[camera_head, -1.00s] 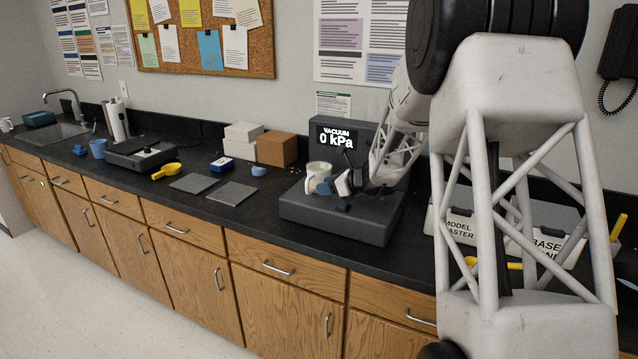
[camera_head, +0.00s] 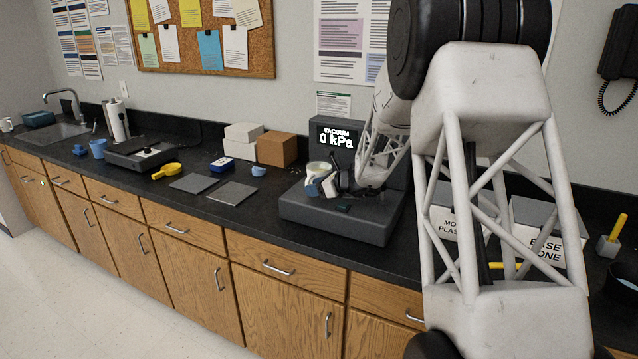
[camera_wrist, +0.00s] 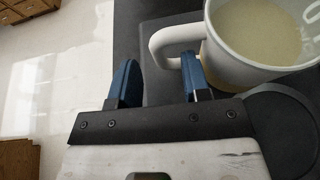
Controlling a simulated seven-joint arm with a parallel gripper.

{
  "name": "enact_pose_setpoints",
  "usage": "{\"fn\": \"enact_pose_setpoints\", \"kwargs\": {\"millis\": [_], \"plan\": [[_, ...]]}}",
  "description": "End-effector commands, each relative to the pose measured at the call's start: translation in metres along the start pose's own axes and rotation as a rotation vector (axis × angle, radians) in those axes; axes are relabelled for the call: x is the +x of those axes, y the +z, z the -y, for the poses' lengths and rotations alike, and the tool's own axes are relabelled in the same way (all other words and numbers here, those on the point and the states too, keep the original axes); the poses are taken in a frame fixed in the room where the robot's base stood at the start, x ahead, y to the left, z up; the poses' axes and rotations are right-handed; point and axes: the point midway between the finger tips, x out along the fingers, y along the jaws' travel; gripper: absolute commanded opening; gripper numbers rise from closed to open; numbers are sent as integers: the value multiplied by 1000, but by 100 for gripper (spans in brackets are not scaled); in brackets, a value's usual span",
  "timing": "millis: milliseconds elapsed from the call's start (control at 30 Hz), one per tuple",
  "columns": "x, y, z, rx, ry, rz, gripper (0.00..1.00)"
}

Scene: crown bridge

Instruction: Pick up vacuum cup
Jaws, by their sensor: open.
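The vacuum cup is a white cup (camera_wrist: 262,50) with a handle and pale beige contents. In the head view the cup (camera_head: 318,168) stands on the dark vacuum machine (camera_head: 340,222), whose screen reads "VACUUM 0 kPa". My gripper (camera_wrist: 155,88) is open in the wrist view, its two blue fingers apart. The cup's handle (camera_wrist: 165,42) lies just ahead of the fingertips, and the right finger is close to the handle and cup wall. I cannot tell if they touch. In the head view my arm partly hides the gripper beside the cup.
Left of the machine are a cardboard box (camera_head: 277,149), white boxes (camera_head: 242,140), a small blue cup (camera_head: 259,171), grey tiles (camera_head: 232,192) and a yellow scoop (camera_head: 167,170). Labelled bins (camera_head: 548,240) stand right, partly behind my arm. The counter's front strip is clear.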

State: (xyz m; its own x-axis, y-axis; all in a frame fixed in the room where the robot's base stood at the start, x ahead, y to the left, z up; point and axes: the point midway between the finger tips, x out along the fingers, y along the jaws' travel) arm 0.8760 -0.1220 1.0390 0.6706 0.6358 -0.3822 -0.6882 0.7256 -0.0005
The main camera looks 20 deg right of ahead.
Motion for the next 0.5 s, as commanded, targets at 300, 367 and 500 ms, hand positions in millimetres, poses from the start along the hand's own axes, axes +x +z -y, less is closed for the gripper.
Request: {"fn": "enact_pose_setpoints", "kwargs": {"millis": [300,367,500], "plan": [[31,0,0,0,1,0,43],[33,0,0,0,1,0,43],[33,0,0,0,1,0,43]]}}
